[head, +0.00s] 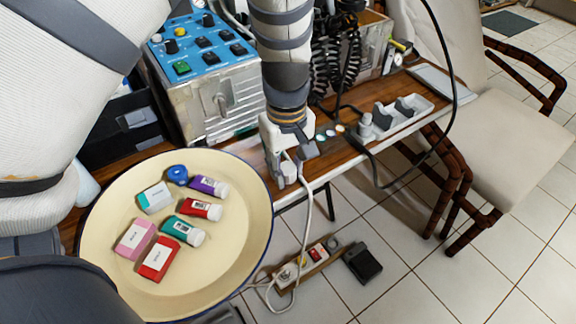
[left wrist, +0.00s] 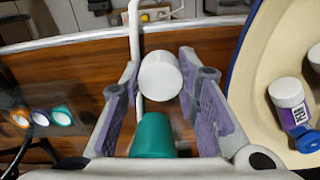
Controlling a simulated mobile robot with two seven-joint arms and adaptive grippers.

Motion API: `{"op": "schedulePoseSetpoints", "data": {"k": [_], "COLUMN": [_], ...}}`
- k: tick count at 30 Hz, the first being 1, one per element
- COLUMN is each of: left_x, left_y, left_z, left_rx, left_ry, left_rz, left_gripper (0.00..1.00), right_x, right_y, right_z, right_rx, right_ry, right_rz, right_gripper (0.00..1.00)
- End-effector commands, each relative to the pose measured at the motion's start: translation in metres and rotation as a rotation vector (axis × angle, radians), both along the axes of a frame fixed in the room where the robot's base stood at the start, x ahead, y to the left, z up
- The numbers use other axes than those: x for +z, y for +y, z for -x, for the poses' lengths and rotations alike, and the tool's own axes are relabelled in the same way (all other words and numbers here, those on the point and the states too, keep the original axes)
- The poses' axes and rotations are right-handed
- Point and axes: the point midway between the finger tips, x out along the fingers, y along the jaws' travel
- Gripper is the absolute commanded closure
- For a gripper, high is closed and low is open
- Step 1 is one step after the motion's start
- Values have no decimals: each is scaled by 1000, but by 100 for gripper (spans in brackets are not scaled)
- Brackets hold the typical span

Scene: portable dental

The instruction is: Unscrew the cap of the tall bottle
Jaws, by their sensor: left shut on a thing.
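My left gripper (head: 288,172) hangs pointing down at the wooden table's front edge in the head view. In the left wrist view, its two purple-padded fingers (left wrist: 160,85) stand on either side of a round white cap (left wrist: 160,76) that fills the gap between them. A teal, bottle-like piece (left wrist: 153,136) shows just below the white cap, nearer the palm. I cannot tell whether the two are joined. In the head view the gripper hides most of what it holds. My right gripper is not in view.
A round cream tray (head: 245,235) with small bottles and boxes is left of the gripper. A blue-topped control box (head: 205,75) stands behind. A grey holder (head: 405,115) is to the right. A white cord (head: 312,195) hangs close by, over the table edge.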

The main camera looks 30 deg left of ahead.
Motion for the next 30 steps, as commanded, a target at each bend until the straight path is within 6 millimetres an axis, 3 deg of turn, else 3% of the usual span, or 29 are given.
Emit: {"op": "schedulePoseSetpoints", "data": {"k": [3, 4, 6, 14, 17, 24, 30], "left_x": [-4, -3, -3, -3, 7, 74, 113], "left_y": [0, 0, 0, 0, 0, 1, 1], "left_z": [0, 0, 0, 0, -1, -1, -1], "left_rx": [0, 0, 0, 0, 0, -1, -1], "left_ry": [1, 0, 0, 0, -4, -13, -6], "left_rz": [0, 1, 1, 0, 0, -1, 0], "left_gripper": [100, 65, 51, 51, 51, 51, 51], "right_x": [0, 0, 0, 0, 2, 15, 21], "right_y": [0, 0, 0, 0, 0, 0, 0], "right_z": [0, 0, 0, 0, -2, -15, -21], "right_rx": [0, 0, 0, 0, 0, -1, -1], "right_ry": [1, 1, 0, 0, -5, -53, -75], "right_rz": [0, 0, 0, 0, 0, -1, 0], "right_gripper": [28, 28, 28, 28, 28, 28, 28]}}
